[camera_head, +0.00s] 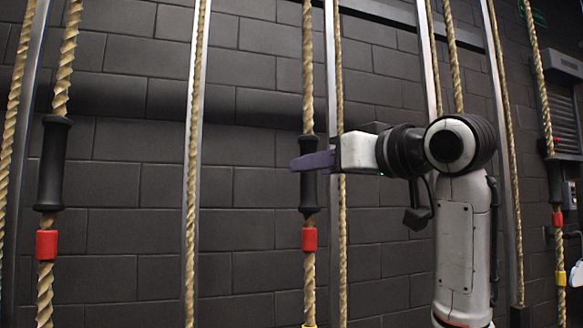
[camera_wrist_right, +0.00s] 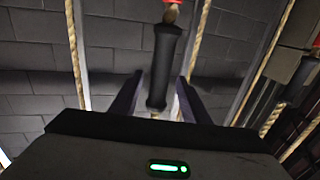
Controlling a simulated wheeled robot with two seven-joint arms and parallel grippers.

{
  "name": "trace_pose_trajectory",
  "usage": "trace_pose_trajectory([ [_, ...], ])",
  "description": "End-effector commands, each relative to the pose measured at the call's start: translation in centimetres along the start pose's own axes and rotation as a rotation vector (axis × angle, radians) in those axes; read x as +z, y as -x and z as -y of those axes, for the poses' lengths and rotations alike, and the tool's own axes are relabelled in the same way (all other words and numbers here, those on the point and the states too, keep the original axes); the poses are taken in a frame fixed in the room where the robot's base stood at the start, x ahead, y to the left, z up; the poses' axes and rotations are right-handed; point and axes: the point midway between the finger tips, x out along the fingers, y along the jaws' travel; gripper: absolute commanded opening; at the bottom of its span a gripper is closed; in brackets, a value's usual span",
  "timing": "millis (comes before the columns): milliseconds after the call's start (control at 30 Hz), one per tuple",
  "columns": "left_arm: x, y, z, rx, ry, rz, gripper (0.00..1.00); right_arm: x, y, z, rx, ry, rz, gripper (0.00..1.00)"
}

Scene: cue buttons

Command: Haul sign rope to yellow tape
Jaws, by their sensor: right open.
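The middle rope (camera_head: 308,270) hangs vertically with a black handle (camera_head: 309,195), a red tape band (camera_head: 309,239) below it and a yellow tape band (camera_head: 310,325) at the bottom edge of the head view. My right gripper (camera_head: 312,161) comes in from the right at the handle's upper part. In the right wrist view the black handle (camera_wrist_right: 163,65) lies between the two spread purple fingers (camera_wrist_right: 158,98), with gaps on both sides. The red tape shows there too (camera_wrist_right: 172,2). Whether a finger touches the handle I cannot tell. My left gripper is out of view.
Another rope with a black handle (camera_head: 52,163) and red tape (camera_head: 46,244) hangs at left. A third handled rope at far right has red tape (camera_head: 557,219) and yellow tape (camera_head: 561,279). Plain ropes and metal rails stand between. A dark block wall (camera_head: 250,200) is behind.

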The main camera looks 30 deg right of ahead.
Motion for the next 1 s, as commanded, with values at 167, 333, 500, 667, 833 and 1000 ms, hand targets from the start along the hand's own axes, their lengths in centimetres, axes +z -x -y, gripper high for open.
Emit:
trace_pose_trajectory([
  [167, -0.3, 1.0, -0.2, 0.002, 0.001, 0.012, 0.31, -0.1, -3.6, 0.1, -0.002, -0.002, 0.005, 0.42],
  [333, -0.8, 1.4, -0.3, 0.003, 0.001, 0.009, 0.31, -0.1, -6.0, 0.0, -0.001, -0.002, 0.003, 0.42],
  [500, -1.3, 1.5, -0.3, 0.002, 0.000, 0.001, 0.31, 0.0, -7.1, 0.0, -0.001, -0.001, 0.001, 0.42],
  [667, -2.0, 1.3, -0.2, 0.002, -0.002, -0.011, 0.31, 0.1, -7.2, 0.0, 0.000, 0.000, 0.001, 0.42],
  [833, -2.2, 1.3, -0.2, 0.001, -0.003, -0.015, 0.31, 0.0, -7.2, 0.0, 0.000, 0.000, 0.000, 0.32],
  [1000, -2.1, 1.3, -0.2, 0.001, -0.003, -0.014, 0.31, 0.0, -7.1, 0.0, 0.000, -0.001, 0.000, 0.03],
])
